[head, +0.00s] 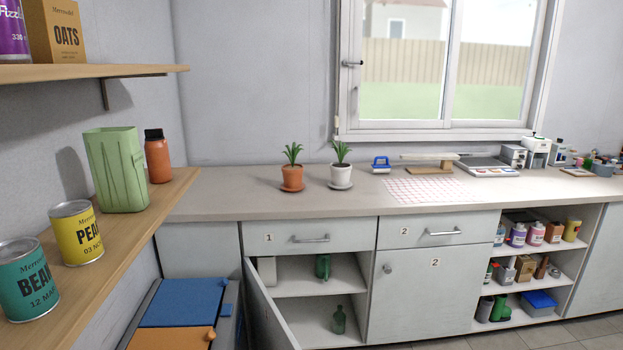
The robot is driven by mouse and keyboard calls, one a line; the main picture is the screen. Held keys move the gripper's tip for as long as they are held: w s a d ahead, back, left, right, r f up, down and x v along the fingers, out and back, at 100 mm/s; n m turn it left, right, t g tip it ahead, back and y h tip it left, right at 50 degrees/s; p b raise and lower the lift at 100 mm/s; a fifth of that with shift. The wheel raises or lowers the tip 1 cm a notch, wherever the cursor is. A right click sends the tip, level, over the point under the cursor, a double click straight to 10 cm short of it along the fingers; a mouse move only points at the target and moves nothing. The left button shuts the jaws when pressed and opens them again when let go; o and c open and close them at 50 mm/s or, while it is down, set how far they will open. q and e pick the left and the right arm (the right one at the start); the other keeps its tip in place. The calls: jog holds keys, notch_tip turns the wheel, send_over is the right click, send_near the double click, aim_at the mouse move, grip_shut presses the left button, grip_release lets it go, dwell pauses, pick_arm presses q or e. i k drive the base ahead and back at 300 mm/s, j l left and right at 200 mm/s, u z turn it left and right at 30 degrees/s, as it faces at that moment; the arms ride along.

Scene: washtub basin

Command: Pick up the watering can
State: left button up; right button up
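I cannot tell for certain which thing is the watering can. A small dark green vessel (322,266) stands on the upper shelf inside the open cabinet under drawer 1; it could be a can or a jug. A bright green item (500,308) stands on the bottom level of the open shelf unit at the right; its shape is too small to make out. Neither of my grippers shows in the head view.
The cabinet door (270,308) stands open to the left. A green bottle (338,320) is on the cabinet's lower shelf. Potted plants (292,172) stand on the counter (235,196). A wooden shelf (120,240) with cans and blue-orange bins (180,303) crowd the left.

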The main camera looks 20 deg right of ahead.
aim_at(322, 260)
jog(key=i+l+u, duration=0.1)
jog(key=l, duration=0.25)
jog(key=i+l+u, duration=0.1)
jog(key=l, duration=0.25)
jog(key=i+l, duration=0.25)
jog(key=l, duration=0.15)
jog(key=u, duration=0.05)
